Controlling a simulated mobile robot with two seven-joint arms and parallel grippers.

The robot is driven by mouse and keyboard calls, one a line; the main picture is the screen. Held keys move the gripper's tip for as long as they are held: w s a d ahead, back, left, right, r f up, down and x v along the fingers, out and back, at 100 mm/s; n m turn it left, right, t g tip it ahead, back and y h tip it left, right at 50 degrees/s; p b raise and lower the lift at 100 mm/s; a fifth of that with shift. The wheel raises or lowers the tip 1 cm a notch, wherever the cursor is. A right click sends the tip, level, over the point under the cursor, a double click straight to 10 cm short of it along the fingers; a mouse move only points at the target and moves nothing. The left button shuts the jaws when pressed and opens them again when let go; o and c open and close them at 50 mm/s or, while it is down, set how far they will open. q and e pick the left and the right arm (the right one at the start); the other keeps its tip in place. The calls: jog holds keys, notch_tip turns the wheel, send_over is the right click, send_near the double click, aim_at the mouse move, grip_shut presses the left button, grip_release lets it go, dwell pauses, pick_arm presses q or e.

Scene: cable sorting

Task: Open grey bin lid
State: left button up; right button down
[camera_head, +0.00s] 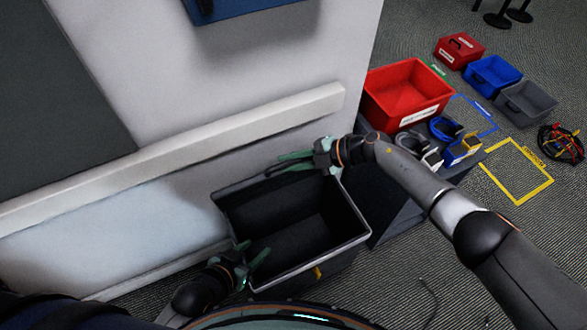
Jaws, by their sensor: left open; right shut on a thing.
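The grey bin (318,262) stands by the white wall with its top open and its dark inside showing. My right gripper (278,164) is at the bin's far edge, its fingers shut on what looks like the raised edge of the grey lid (243,187). The lid is hard to tell from the bin's far wall. My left gripper (252,255) is open at the bin's near left corner, its fingers over the rim. I cannot tell whether it touches the rim.
Red (459,51), blue (493,75) and grey boxes (526,103) and a cable bundle (562,144) lie farther right. A white rail (180,150) juts from the wall.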

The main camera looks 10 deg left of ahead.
pick_arm(q)
jog(key=shift+w+r, duration=0.1)
jog(key=shift+w, duration=0.1)
pick_arm(e)
jog(key=shift+a+r, duration=0.1)
jog(key=shift+r, duration=0.05)
jog(key=c, duration=0.8)
grip_release()
jog(key=shift+w+d+r, duration=0.1)
jog(key=shift+d+r, duration=0.05)
jog(key=shift+d, duration=0.35)
pick_arm(q)
jog(key=a+p, duration=0.1)
jog(key=s+r+p, duration=0.1)
jog(key=p, duration=0.1)
jog(key=shift+a+r+y, duration=0.15)
jog(key=shift+a+y, duration=0.15)
jog(key=shift+a, duration=0.05)
pick_arm(e)
jog(key=v, duration=1.1)
jog(key=shift+d+r, duration=0.2)
jog(key=shift+r, duration=0.1)
